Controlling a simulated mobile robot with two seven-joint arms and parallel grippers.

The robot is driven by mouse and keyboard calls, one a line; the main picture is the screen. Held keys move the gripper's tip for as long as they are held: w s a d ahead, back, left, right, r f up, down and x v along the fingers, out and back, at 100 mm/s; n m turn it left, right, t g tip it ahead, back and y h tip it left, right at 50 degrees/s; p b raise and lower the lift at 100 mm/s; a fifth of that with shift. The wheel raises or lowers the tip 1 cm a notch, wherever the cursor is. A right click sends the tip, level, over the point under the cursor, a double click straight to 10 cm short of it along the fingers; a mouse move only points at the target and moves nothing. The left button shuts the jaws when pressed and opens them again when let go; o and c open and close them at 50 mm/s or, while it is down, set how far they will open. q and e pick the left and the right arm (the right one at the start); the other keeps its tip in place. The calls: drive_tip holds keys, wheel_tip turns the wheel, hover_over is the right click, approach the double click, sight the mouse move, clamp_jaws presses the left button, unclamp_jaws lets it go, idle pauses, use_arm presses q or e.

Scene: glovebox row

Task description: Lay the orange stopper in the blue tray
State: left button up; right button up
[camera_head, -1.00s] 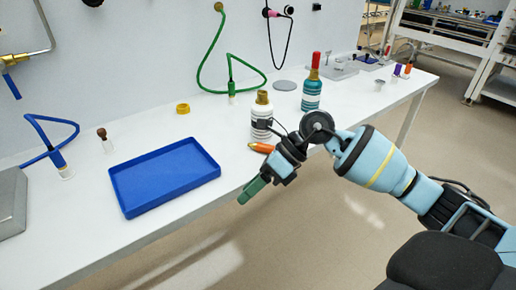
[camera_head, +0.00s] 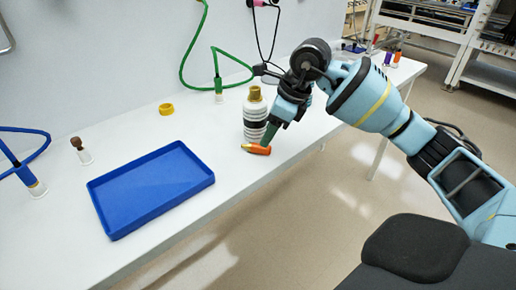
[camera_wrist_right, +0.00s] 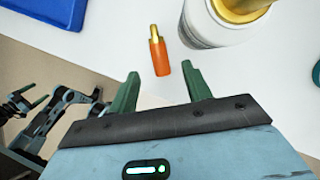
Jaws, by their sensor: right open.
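The orange stopper (camera_head: 257,149) lies on its side on the white table, near the front edge and in front of a white bottle. It has a tan tip. The stopper also shows in the right wrist view (camera_wrist_right: 159,52), ahead of the fingertips and between their lines. My right gripper (camera_head: 270,132) is close to the stopper in the head view. In the wrist view the right gripper (camera_wrist_right: 162,82) is open, with nothing between its green fingers. The blue tray (camera_head: 150,186) is empty and stands left of the stopper. My left gripper is not in view.
A white bottle with dark bands (camera_head: 255,118) stands right behind the stopper, close to my right gripper. A yellow ring (camera_head: 166,109) and a small vial with a brown top (camera_head: 81,151) stand behind the tray. The table between tray and stopper is clear.

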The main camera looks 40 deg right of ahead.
sight(256, 148)
drive_tip(key=shift+x, duration=2.55)
drive_tip(key=shift+a+r, duration=0.1)
clamp_jaws()
